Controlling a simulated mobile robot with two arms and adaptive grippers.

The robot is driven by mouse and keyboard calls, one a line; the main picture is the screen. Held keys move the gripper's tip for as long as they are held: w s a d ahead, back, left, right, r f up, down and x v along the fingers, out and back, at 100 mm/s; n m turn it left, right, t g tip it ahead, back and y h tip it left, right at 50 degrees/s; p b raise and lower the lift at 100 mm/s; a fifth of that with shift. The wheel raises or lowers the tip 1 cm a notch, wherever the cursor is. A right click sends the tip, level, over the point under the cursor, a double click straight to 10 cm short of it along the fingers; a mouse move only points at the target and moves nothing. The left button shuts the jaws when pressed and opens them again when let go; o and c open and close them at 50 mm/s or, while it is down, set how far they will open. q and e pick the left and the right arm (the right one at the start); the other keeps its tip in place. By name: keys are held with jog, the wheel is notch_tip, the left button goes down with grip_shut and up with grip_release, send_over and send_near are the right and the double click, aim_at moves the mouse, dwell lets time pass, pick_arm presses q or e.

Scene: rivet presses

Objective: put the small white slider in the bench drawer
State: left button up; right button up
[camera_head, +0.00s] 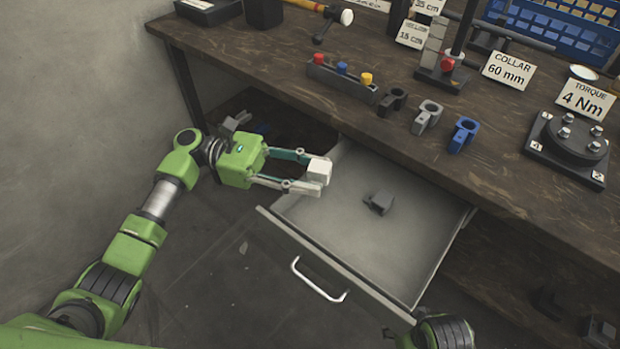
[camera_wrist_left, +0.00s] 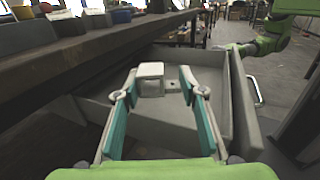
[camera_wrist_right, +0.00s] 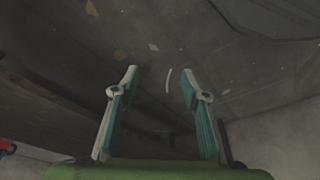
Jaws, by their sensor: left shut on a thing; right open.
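The small white slider (camera_head: 321,169) is held at the fingertips of my left gripper (camera_head: 312,174). In the left wrist view, the slider (camera_wrist_left: 150,79) sits between the two fingertips (camera_wrist_left: 160,86). The bench drawer (camera_head: 340,262) is pulled open below the bench top, with a curved metal handle on its front. The slider is over the drawer's left part, near the bench edge; its exact height is unclear. A small grey part (camera_head: 379,202) lies on the drawer floor. My right gripper (camera_wrist_right: 160,85) is open and empty in the right wrist view, over dark floor.
The bench top (camera_head: 240,60) carries a rack (camera_head: 340,82) with red, blue and yellow knobs. Black (camera_head: 392,101), grey (camera_head: 426,117) and blue (camera_head: 463,134) clamp parts stand near its front edge. A round fixture (camera_head: 570,140) is at right. Most of the drawer floor is clear.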

pick_arm(q)
jog(key=shift+f, duration=0.5)
pick_arm(e)
jog(key=shift+r, duration=0.65)
pick_arm(q)
jog(key=shift+f, duration=0.15)
jog(key=shift+f, duration=0.5)
pick_arm(e)
jog(key=shift+r, duration=0.35)
pick_arm(q)
jog(key=o, duration=1.1)
jog(key=shift+s, duration=0.1)
jog(key=shift+r, duration=0.4)
jog(key=v, duration=1.2)
jog(key=shift+r, duration=0.3)
pick_arm(e)
jog(key=shift+w+r, duration=0.1)
jog(key=shift+r, duration=0.25)
